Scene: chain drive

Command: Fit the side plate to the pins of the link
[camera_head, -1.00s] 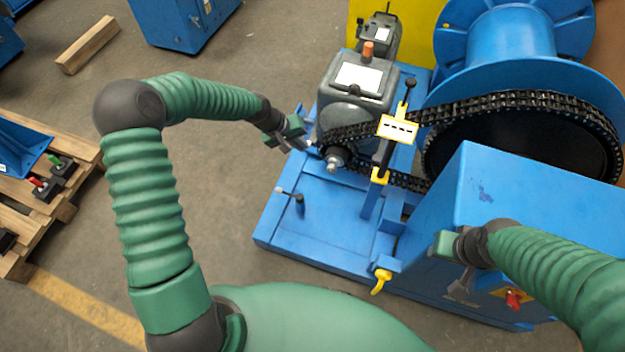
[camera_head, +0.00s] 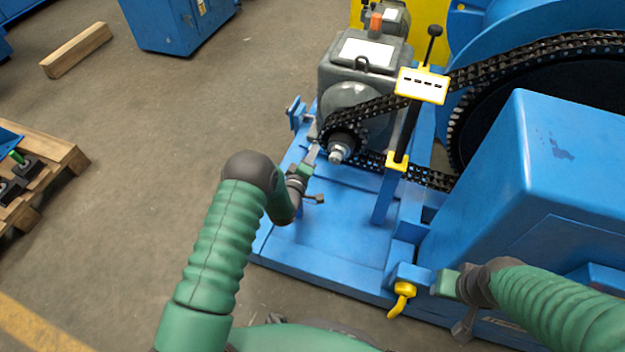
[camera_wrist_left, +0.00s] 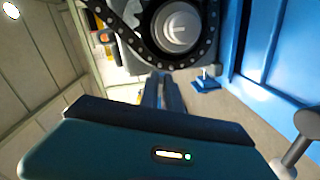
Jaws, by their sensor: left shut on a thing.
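The black chain (camera_head: 378,110) runs from the small sprocket (camera_head: 340,140) on the grey gearbox to the large wheel at the right. My left gripper (camera_head: 313,156) is just left of the small sprocket, close to the chain. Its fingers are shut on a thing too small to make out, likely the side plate. In the left wrist view the fingers (camera_wrist_left: 163,92) point at the chain (camera_wrist_left: 148,45) looping below the sprocket hub (camera_wrist_left: 178,28). I cannot tell the link's pins apart or whether anything touches them. My right gripper (camera_head: 462,325) hangs low at the right, its jaw opening unclear.
A yellow-ended tensioning bar (camera_head: 402,130) stands over the chain right of the sprocket. A blue housing (camera_head: 530,170) fills the right side. The blue base plate (camera_head: 330,230) is mostly clear.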

